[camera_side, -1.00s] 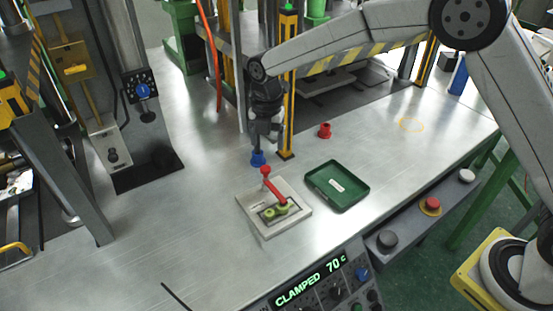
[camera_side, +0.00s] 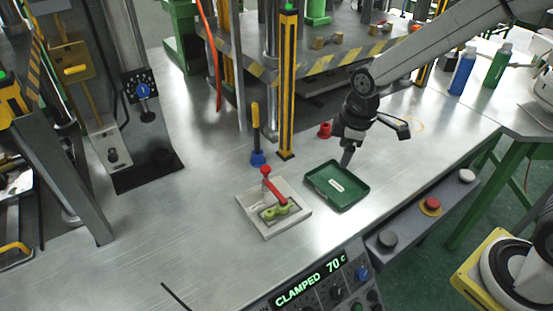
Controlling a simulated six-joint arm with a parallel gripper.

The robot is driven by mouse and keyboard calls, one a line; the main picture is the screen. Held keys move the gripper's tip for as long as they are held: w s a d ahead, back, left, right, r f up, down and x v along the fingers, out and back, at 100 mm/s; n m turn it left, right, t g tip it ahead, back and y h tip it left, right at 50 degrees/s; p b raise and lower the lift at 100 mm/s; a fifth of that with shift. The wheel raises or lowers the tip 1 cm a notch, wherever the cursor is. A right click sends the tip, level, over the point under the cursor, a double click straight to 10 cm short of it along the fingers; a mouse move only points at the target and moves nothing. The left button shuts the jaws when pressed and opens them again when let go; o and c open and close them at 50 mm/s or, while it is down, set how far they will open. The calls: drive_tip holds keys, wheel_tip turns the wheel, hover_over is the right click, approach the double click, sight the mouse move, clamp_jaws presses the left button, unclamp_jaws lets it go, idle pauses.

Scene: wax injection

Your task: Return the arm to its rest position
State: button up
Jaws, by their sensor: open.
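My gripper (camera_side: 376,146) is to the right of the yellow-and-black post, above the table near the far right side of the green tray. Its fingers are spread apart, with nothing between them. A white mould block (camera_side: 252,216) with a red lever handle (camera_side: 272,186) and yellow-green parts (camera_side: 281,208) sits on the metal table (camera_side: 190,240). The green tray (camera_side: 322,204) lies to its right and holds only a small pale label. A tool with a yellow-and-black handle (camera_side: 256,135) stands upright in a blue holder (camera_side: 258,158), behind the block.
A red holder (camera_side: 324,130) stands just left of my gripper. The yellow-and-black post (camera_side: 287,85) rises near the press frame. Bottles (camera_side: 463,70) stand at the far right. The front panel display (camera_side: 311,283) reads "CLAMPED 70 c". The table's left middle is clear.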

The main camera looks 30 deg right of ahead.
drive_tip(key=s+d+f+m, duration=0.1)
drive_tip(key=s+d+m, duration=0.3)
drive_tip(key=s+m, duration=0.5)
drive_tip(key=shift+s+f+m+t, duration=0.3)
drive_tip(key=shift+s+t, duration=0.1)
drive_tip(key=shift+s, duration=0.35)
